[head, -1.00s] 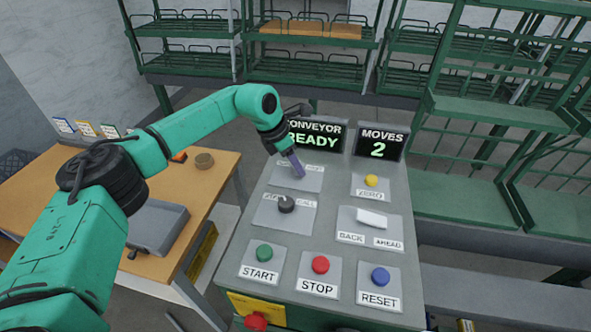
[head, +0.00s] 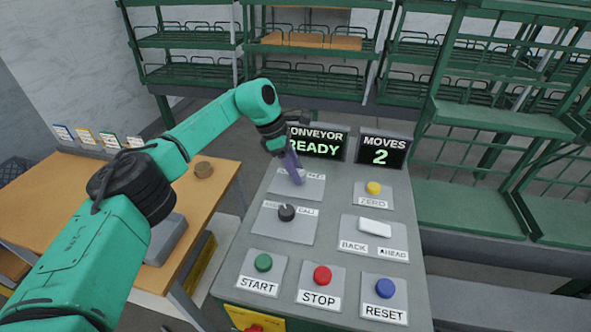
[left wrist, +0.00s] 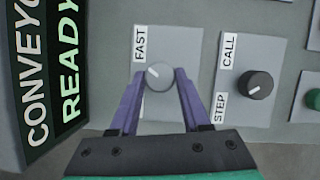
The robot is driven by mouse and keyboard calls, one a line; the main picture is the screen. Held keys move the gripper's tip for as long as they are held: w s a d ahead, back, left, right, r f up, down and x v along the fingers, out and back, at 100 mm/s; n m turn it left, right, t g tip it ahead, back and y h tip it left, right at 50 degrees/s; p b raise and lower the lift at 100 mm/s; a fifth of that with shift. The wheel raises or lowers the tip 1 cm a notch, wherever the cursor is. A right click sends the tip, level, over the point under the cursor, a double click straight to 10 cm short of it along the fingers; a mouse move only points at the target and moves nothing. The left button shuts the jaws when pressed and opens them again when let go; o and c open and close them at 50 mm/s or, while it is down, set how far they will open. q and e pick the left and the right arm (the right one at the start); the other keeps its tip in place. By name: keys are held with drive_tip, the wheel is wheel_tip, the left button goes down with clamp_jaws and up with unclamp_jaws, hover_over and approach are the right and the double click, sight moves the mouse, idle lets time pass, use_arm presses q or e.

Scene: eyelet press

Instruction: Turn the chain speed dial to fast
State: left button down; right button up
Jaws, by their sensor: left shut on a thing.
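The chain speed dial (left wrist: 159,75) is a light grey round knob on a grey plate in the left wrist view. Its white pointer mark slants up and left, toward the side of the FAST label (left wrist: 140,43). My left gripper (left wrist: 158,73) has its two purple fingers on either side of the dial, shut on it. The label at the plate's other end is hidden behind the gripper. In the head view my left gripper (head: 298,181) comes down on the top left plate of the panel, and its fingers cover most of the dial. My right gripper is not in view.
A dark STEP/CALL knob (head: 286,212) is close in front. START (head: 263,262), STOP (head: 322,275) and RESET (head: 386,287) buttons, a yellow ZERO button (head: 374,188) and a white BACK/AHEAD rocker (head: 375,228) share the panel. Screens read CONVEYOR READY (head: 317,142) and MOVES 2 (head: 384,151).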

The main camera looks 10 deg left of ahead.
use_arm(q)
drive_tip(key=shift+c, duration=1.8)
unclamp_jaws()
drive_tip(key=shift+a+r, duration=0.15)
drive_tip(key=shift+r, duration=0.25)
drive_tip(key=w+b+v, duration=0.1)
drive_tip(key=v, duration=1.2)
drive_tip(key=shift+s+r, duration=0.45)
drive_tip(key=shift+s, duration=0.05)
